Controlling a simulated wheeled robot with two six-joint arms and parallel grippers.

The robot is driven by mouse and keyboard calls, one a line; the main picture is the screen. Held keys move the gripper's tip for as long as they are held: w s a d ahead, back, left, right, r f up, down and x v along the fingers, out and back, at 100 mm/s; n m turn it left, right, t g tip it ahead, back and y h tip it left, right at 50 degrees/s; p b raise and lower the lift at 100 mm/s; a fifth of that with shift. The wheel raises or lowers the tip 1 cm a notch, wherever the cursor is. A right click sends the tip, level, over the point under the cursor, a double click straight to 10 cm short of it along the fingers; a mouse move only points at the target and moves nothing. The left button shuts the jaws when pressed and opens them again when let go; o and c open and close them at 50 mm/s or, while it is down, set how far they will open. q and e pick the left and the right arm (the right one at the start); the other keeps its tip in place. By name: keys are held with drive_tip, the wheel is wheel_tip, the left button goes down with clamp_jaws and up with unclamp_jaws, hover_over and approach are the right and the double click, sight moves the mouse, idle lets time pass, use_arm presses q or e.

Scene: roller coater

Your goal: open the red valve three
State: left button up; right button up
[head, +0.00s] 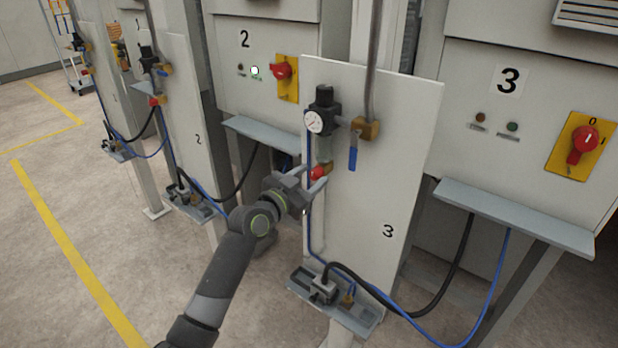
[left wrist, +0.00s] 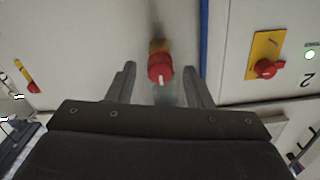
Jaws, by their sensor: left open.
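The red valve (head: 318,173) of station three is a small red knob on a brass fitting, low on the white panel (head: 388,190) marked 3. It sits below the pressure gauge (head: 314,122). My left gripper (head: 312,180) is open at the valve, with its fingers pointing at the panel. In the left wrist view the red knob (left wrist: 160,68) shows between the two finger tips and slightly beyond them. A clear gap shows on both sides, and I cannot tell whether anything touches. My right gripper is not in view.
A blue-handled valve (head: 353,152) is on the same panel, right of the gauge. Cabinet 3 has a red rotary switch (head: 583,140) on a yellow plate; cabinet 2 has a similar one (head: 283,70). Hoses (head: 450,300) hang below. Floor at left is open.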

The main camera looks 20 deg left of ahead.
use_arm(q)
drive_tip(key=c, duration=1)
drive_tip(key=shift+n, duration=0.3)
drive_tip(key=n+p, duration=0.1)
drive_tip(key=n, duration=0.1)
drive_tip(key=shift+n, duration=0.3)
drive_tip(key=n+p, duration=0.2)
drive_tip(key=n, duration=0.3)
drive_tip(key=shift+a, duration=0.1)
drive_tip(key=n+p, duration=0.2)
drive_tip(key=n, duration=0.3)
drive_tip(key=shift+n+p, duration=0.3)
drive_tip(key=shift+n, duration=0.1)
drive_tip(key=shift+f+n+p, duration=0.15)
drive_tip(key=shift+n+p, duration=0.55)
drive_tip(key=shift+n, duration=1.3)
